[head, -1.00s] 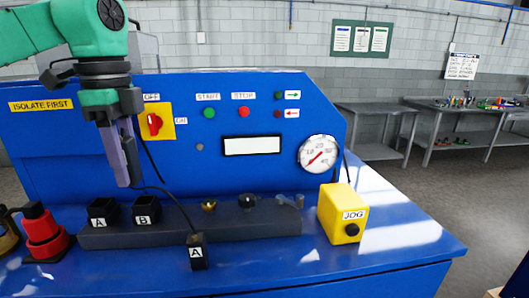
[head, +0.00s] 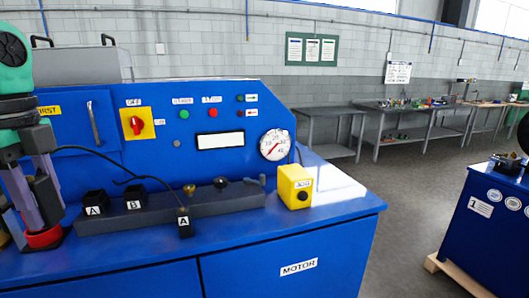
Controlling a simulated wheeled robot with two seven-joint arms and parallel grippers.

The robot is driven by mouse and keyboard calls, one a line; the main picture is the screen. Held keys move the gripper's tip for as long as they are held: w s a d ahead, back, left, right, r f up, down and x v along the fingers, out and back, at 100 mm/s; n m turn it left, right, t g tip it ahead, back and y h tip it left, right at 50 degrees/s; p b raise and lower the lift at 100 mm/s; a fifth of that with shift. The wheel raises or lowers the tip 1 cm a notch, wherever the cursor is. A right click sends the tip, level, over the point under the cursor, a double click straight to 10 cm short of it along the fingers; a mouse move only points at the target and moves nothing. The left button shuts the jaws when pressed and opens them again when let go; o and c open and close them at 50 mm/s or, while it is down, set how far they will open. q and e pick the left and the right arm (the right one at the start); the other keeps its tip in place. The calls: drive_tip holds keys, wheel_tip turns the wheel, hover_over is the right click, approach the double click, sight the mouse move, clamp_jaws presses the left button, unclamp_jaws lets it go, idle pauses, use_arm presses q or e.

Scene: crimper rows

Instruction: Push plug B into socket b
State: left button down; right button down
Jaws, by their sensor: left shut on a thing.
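Two black box-shaped sockets stand on the left end of the dark rail, marked A (head: 95,203) and B (head: 134,200). Socket b shows no plug standing in it. A black plug marked A (head: 184,226) is at the front of the rail with a cable at its top. My left gripper (head: 36,210) is at the left edge, pointing down, left of both sockets. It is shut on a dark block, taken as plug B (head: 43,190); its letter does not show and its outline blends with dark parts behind. My right gripper is not in view.
A red stepped piece (head: 44,238) stands behind my left fingertips. Black cable (head: 85,148) loops over the sockets. The dark rail (head: 235,203) carries knobs further right. A yellow JOG box (head: 294,186) stands at the right. The blue front deck (head: 130,255) is clear.

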use_arm(q)
drive_tip(key=s+a+f+m, duration=0.4)
drive_tip(key=a+f+m, duration=0.4)
drive_tip(key=f+m, duration=0.3)
wheel_tip(320, 180, down, 14)
drive_tip(key=s+m, duration=0.1)
drive_tip(key=m, duration=1.1)
drive_tip(key=w+d+f+m, duration=0.2)
drive_tip(key=d+f+m, duration=0.4)
drive_tip(key=d+m, duration=0.6)
drive_tip(key=w+d+f+m, duration=0.2)
drive_tip(key=d+f+m, duration=0.5)
drive_tip(key=d+m, duration=0.6)
drive_tip(key=m, duration=0.7)
drive_tip(key=shift+f, duration=0.2)
drive_tip(key=shift+d, duration=0.1)
